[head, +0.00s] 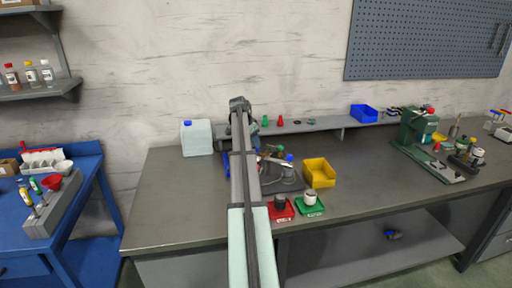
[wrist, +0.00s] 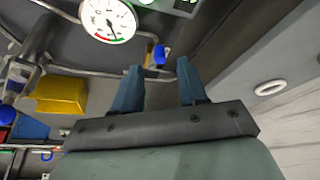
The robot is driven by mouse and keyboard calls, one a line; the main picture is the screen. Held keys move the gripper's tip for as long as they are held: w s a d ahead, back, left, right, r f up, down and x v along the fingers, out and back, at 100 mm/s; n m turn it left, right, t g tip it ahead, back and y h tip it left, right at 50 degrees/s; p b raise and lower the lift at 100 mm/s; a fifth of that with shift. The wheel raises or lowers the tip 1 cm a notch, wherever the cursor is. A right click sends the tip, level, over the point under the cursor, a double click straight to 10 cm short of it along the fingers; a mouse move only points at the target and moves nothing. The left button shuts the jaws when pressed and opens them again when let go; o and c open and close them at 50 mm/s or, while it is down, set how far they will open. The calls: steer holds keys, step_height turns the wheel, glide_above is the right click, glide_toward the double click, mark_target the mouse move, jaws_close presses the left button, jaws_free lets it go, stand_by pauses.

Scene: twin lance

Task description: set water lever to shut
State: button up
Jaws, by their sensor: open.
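My gripper (wrist: 159,70) is open and empty in the wrist view, its two dark blue-grey fingers apart. Beyond the fingertips, a small blue handle (wrist: 160,54) with a brass-coloured fitting sits on thin grey pipework. It may be the water lever, but I see no label and cannot tell its setting. The fingertips appear close to it in the picture; no contact shows. In the head view my arm reaches over the bench to the apparatus and covers much of it. A blue knob (head: 289,157) shows there just right of my arm.
A round dial gauge (wrist: 107,18) is above the fingers in the wrist view. The yellow bin (head: 319,172) stands right of the apparatus, with red (head: 280,210) and green (head: 309,206) trays in front. A white jug (head: 197,138) stands left. The bench's left part is clear.

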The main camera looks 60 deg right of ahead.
steer(key=shift+x, duration=1.9)
steer(key=shift+c, duration=0.4)
jaws_close()
